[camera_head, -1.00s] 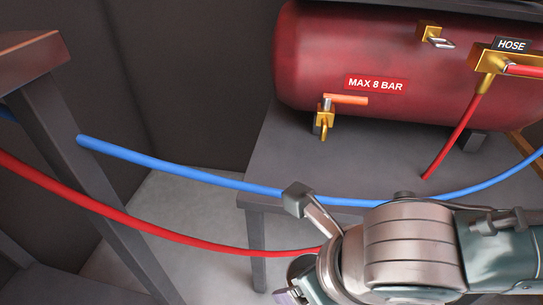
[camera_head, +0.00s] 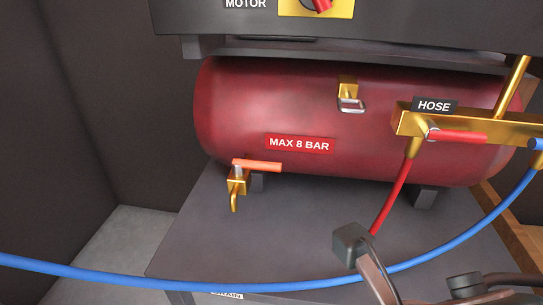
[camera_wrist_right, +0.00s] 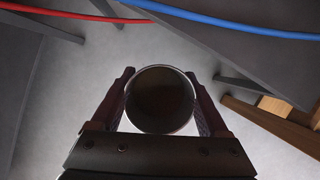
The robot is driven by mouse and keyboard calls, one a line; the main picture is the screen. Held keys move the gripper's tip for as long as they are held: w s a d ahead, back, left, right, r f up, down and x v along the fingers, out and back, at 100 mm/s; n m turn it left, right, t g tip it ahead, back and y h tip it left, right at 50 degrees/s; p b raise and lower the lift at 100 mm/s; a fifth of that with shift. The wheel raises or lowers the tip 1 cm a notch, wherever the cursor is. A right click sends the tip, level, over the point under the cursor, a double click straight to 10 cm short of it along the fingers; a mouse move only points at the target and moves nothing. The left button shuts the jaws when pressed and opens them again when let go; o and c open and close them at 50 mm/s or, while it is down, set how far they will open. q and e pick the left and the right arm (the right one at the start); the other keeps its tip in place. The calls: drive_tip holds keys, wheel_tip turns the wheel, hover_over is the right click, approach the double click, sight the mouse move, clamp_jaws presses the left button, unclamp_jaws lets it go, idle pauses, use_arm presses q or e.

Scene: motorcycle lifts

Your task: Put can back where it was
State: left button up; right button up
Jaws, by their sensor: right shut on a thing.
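A round can (camera_wrist_right: 160,100) is seen end-on in the right wrist view, with a dark face and a thin pale rim. My right gripper (camera_wrist_right: 160,76) is shut on it, with one finger on each side. The grey floor shows beyond the can. My left gripper is in neither view now.
A red tank (camera_head: 235,115) stands on a grey bench (camera_head: 270,235), with an orange-handled brass drain tap (camera_head: 237,185). A blue hose (camera_head: 110,275) crosses in front, and a red hose (camera_head: 392,195) hangs from the brass manifold (camera_head: 405,120). A wooden piece (camera_wrist_right: 270,125) lies right.

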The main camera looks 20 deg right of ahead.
drive_tip(key=w+d+f+b, duration=0.1)
drive_tip(key=w+d+b, duration=0.1)
drive_tip(key=w, duration=0.3)
drive_tip(key=w+d+b, duration=0.3)
drive_tip(key=w+d, duration=0.1)
drive_tip(key=w, duration=0.1)
drive_tip(key=w+d+f+b, duration=0.1)
drive_tip(key=w+d+b, duration=0.1)
drive_tip(key=w, duration=0.4)
drive_tip(key=shift+d+f+b, duration=0.3)
drive_tip(key=shift+d, duration=0.35)
wheel_tip(320, 180, down, 4)
drive_tip(key=b, duration=0.3)
drive_tip(key=shift+f, duration=0.2)
drive_tip(key=shift+w+f, duration=0.2)
drive_tip(key=shift+d+r, duration=0.1)
drive_tip(key=shift+r, duration=0.1)
drive_tip(key=shift+f, duration=0.1)
drive_tip(key=o, duration=1.4)
